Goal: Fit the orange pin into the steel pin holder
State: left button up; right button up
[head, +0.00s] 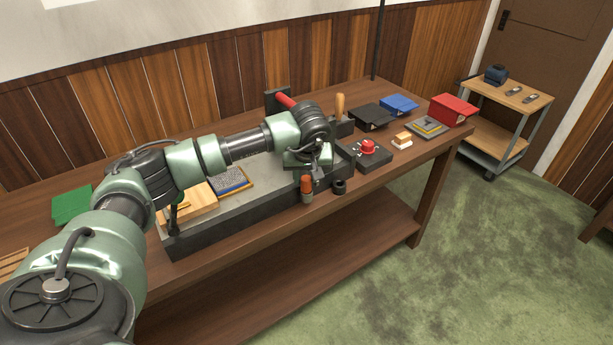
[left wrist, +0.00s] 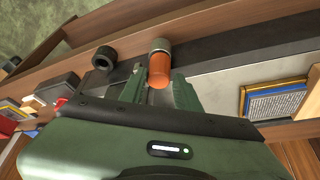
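The orange pin (head: 306,183) is upright with a grey lower end, beside the front wall of the long grey tray. In the left wrist view the pin (left wrist: 159,70) sits between the fingertips of my left gripper (left wrist: 159,82), which look closed against it. In the head view my left gripper (head: 315,178) is just behind the pin. I cannot tell whether the pin's lower end touches the table. A short dark cylinder with an open hole (head: 339,187), which seems to be the pin holder, stands just right of the pin. It also shows in the left wrist view (left wrist: 104,59). My right gripper is out of view.
The grey tray (head: 245,206) holds a wooden block (head: 190,205) and a framed blue-grey plate (head: 229,180). A dark box with a red knob (head: 371,155) stands right of the holder. The table's front edge (head: 285,224) is close by.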

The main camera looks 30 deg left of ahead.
pick_arm(q)
jog(key=shift+o, duration=0.3)
jog(key=shift+s+f, duration=0.15)
jog(key=shift+d, duration=0.25)
jog(key=shift+d+r, duration=0.1)
jog(key=shift+r, duration=0.2)
jog(key=b+v, duration=0.1)
jog(key=v, duration=0.6)
jog(key=shift+a+r+b, duration=0.2)
jog(key=shift+a+b, duration=0.1)
jog(key=shift+a, duration=0.05)
jog(key=shift+s, duration=0.1)
